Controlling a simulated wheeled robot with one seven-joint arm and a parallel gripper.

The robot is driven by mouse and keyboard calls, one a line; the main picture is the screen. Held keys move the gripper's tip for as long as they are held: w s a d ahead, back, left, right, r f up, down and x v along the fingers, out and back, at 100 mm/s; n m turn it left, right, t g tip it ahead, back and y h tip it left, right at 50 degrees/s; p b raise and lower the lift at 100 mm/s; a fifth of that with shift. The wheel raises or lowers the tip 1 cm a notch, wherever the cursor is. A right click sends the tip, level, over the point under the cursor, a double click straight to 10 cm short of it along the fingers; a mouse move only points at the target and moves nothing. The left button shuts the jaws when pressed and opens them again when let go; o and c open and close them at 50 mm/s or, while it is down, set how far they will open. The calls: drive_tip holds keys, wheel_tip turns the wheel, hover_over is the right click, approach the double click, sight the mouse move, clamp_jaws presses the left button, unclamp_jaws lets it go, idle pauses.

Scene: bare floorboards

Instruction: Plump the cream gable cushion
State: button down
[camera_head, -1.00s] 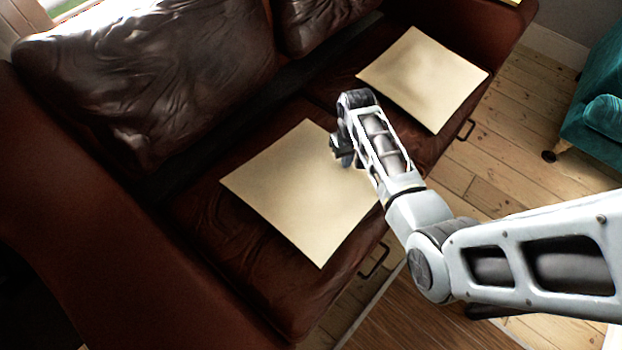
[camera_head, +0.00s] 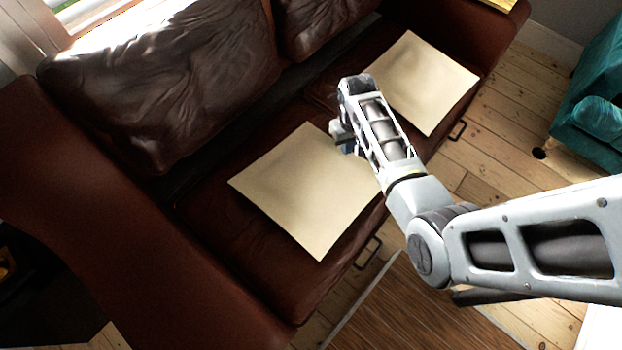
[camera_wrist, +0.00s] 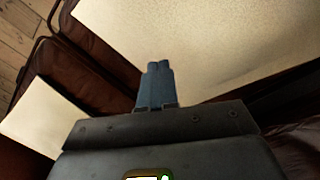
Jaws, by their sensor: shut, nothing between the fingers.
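Two flat, square cream cushions lie on the seat of a dark brown leather sofa (camera_head: 255,270). The near cushion (camera_head: 300,195) is in the middle of the head view; the far cushion (camera_head: 425,85) is up and to the right. I cannot tell which one is the gable cushion. My gripper (camera_head: 341,137) is shut and empty, by the near cushion's upper right edge; my arm hides part of that edge. In the wrist view the shut fingertips (camera_wrist: 158,66) show against a large cream cushion (camera_wrist: 220,45), with another cream cushion (camera_wrist: 45,115) at left. Contact cannot be told.
Brown back cushions (camera_head: 170,80) lean along the sofa's back. The sofa's near arm (camera_head: 120,240) is at lower left. A teal armchair (camera_head: 595,110) stands at right. Bare floorboards (camera_head: 500,125) lie between them, and a wooden surface (camera_head: 400,310) lies below my arm.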

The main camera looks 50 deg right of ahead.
drive_tip(key=p, duration=0.7)
hover_over(334, 200)
drive_tip(key=shift+f, duration=0.15)
drive_tip(key=shift+f+b, duration=3)
drive_tip(key=shift+f, duration=0.65)
drive_tip(key=shift+f, duration=0.15)
